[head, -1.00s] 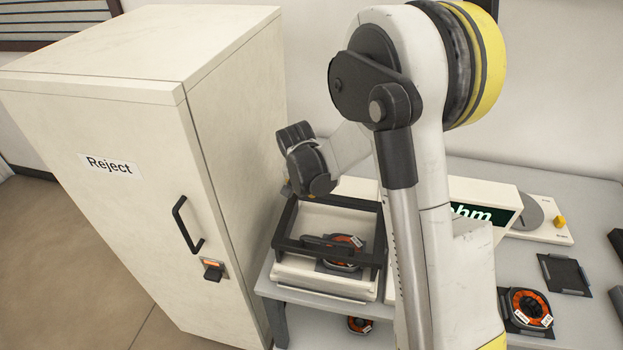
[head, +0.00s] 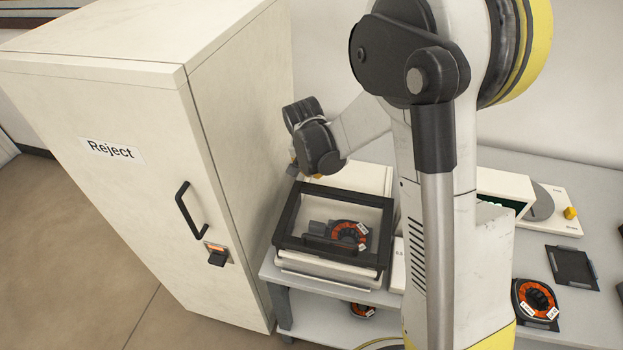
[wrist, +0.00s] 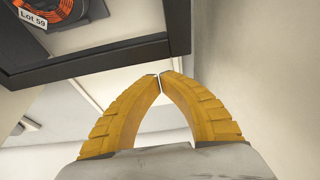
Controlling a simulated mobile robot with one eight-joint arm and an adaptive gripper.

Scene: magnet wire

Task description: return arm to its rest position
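My gripper (wrist: 160,76) shows in the wrist view as two curved yellow fingers with their tips together, a thin gap at most, and nothing between them. In the head view my dark wrist is above the back left of a black-framed case (head: 283,225), close to the reject cabinet. Only a small yellow bit of the gripper shows there. The case frame (wrist: 110,52) also fills the upper left of the wrist view. An orange wire coil (head: 350,234) lies inside the frame. In the wrist view the coil (wrist: 62,12) carries a "Lot 59" label.
A tall white cabinet (head: 110,110) marked "Reject", with its door shut, stands left of the case. A grey bench (head: 590,230) carries another coil (head: 535,300), a dark empty pad (head: 572,266) and a meter (head: 503,190), partly hidden by my arm. Another coil (head: 362,310) sits on the lower shelf.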

